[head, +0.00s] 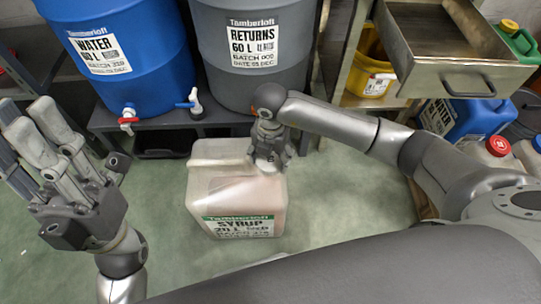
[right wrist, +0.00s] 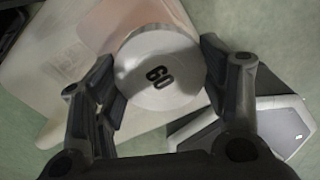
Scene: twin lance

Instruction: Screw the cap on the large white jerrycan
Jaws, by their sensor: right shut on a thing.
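My right gripper (head: 268,163) is over the jerrycan's top right part, pointing down. My left gripper (head: 24,112) is open and empty at the far left.
A blue WATER drum (head: 150,60) and a grey RETURNS drum (head: 220,85) stand on a dark rack behind the jerrycan. An open metal drawer (head: 455,80) juts out at upper right, above a yellow container (head: 372,75). Several smaller containers stand at right. Floor beside the jerrycan is clear.

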